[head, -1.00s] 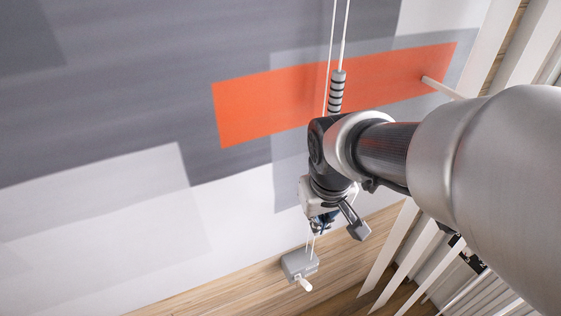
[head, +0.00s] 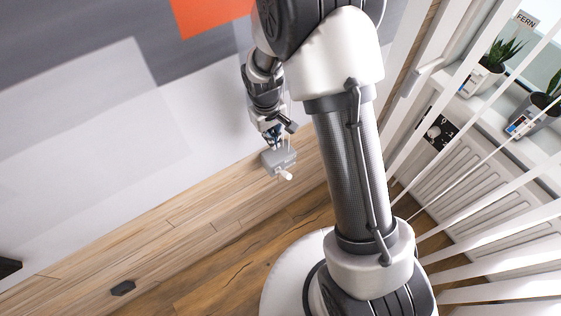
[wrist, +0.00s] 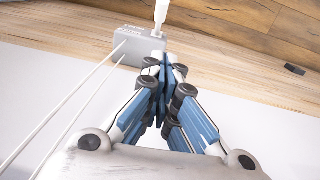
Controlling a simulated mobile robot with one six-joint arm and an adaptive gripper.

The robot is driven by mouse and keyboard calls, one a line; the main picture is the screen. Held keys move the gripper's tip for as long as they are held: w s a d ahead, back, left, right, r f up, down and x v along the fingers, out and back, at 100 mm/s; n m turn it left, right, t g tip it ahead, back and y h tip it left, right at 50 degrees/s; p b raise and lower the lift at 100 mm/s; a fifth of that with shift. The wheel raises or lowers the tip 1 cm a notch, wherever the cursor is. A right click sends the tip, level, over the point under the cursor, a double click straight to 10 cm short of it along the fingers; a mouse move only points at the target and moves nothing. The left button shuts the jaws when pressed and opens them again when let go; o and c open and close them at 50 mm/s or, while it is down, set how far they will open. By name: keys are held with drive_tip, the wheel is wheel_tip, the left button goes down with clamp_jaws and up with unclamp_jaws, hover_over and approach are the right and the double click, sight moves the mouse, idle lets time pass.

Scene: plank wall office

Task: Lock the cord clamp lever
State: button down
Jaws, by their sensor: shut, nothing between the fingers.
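Small lettering on the box is too small to read. My gripper (head: 273,138) is just above the clamp in the head view. In the wrist view its blue-padded fingers (wrist: 166,66) are together and empty, their tips near the box's lower right corner. Whether they touch it I cannot tell.
Two white cords (wrist: 62,112) run from the clamp past the left of my gripper. White slats (head: 465,165) stand at the right, before a sill with potted plants (head: 493,57) and a radiator (head: 470,190). A small dark object (head: 122,288) lies at lower left on the wood.

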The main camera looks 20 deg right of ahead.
drive_tip(key=b, duration=0.4)
hover_over(281, 171)
wheel_tip(281, 171, down, 13)
idle(0.5)
